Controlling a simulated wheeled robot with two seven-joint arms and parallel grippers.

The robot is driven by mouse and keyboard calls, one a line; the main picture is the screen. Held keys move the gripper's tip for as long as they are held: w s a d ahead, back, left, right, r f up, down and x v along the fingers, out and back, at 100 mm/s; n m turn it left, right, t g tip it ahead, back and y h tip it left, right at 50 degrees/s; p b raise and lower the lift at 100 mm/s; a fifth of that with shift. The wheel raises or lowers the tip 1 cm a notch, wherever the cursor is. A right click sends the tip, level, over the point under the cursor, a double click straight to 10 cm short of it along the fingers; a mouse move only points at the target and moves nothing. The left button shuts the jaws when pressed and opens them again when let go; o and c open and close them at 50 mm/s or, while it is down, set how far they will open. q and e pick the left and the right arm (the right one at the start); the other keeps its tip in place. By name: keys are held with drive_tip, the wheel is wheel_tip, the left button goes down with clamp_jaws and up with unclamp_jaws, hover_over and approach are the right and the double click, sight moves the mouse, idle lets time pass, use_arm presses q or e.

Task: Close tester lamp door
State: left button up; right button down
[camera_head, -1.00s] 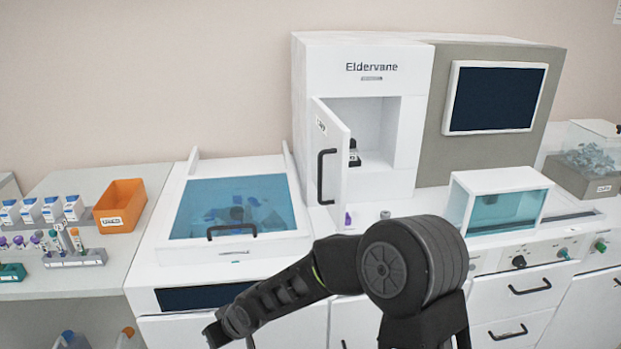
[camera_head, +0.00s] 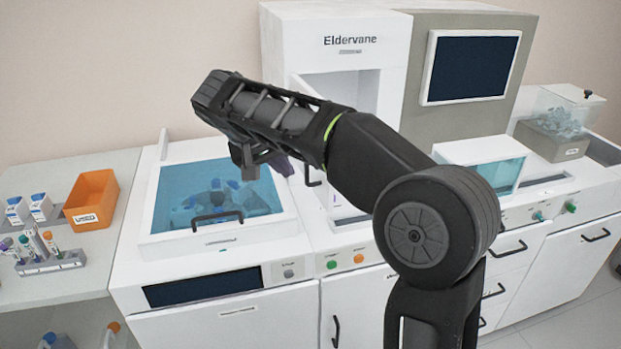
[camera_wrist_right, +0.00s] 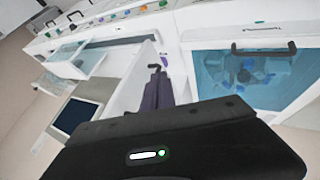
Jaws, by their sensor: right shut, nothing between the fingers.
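The tester is the tall white cabinet marked Eldervane (camera_head: 335,65). My right forearm covers much of the door. A bit of its black handle (camera_head: 312,177) shows below the arm; the handle also shows in the right wrist view (camera_wrist_right: 154,67). My left gripper is not in view.
A blue-lidded box (camera_head: 215,197) with a black handle lies left of and below my right gripper. A small glass-fronted box (camera_head: 490,165) stands right of the tester. An orange bin (camera_head: 92,200) and a tube rack (camera_head: 50,262) sit on the left bench.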

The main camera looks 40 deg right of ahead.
drive_tip(key=f+b, duration=0.1)
approach(324, 189)
wheel_tip(324, 189, down, 3)
drive_tip(key=w+a, duration=0.1)
drive_tip(key=w, duration=0.1)
drive_tip(key=d, duration=0.2)
drive_tip(key=d+f+p, duration=0.1)
drive_tip(key=shift+s+d, duration=0.3)
drive_tip(key=shift+s, duration=0.1)
